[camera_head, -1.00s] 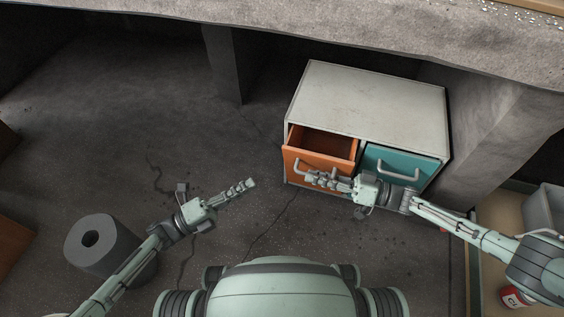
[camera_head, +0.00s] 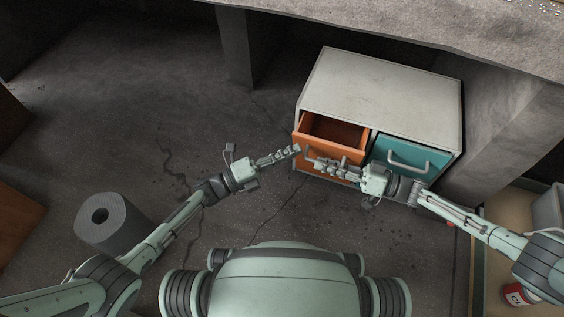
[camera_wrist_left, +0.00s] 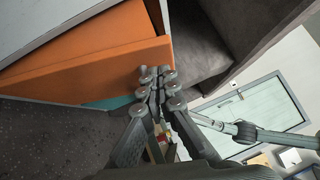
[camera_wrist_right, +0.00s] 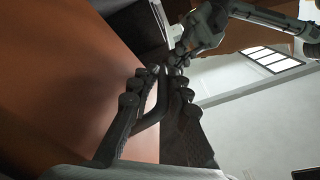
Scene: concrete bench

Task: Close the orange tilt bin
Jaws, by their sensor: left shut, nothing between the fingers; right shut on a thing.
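The orange tilt bin (camera_head: 346,149) is tilted partly open in a grey-white cabinet (camera_head: 385,85), its dark inside showing from above. My right gripper (camera_head: 317,166) is at the bin's front. In the right wrist view my right gripper (camera_wrist_right: 168,72) is shut around the bin's dark bar handle (camera_wrist_right: 153,118), against the orange front (camera_wrist_right: 95,85). My left gripper (camera_head: 297,149) is shut and empty at the bin's left front edge. In the left wrist view its fingertips (camera_wrist_left: 158,80) overlap the edge of the orange bin (camera_wrist_left: 90,65); I cannot tell whether they touch.
A teal bin (camera_head: 410,158) with a bar handle sits shut to the right of the orange one. A dark grey roll (camera_head: 112,228) stands on the floor at left. A concrete bench top (camera_head: 400,30) hangs above the cabinet.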

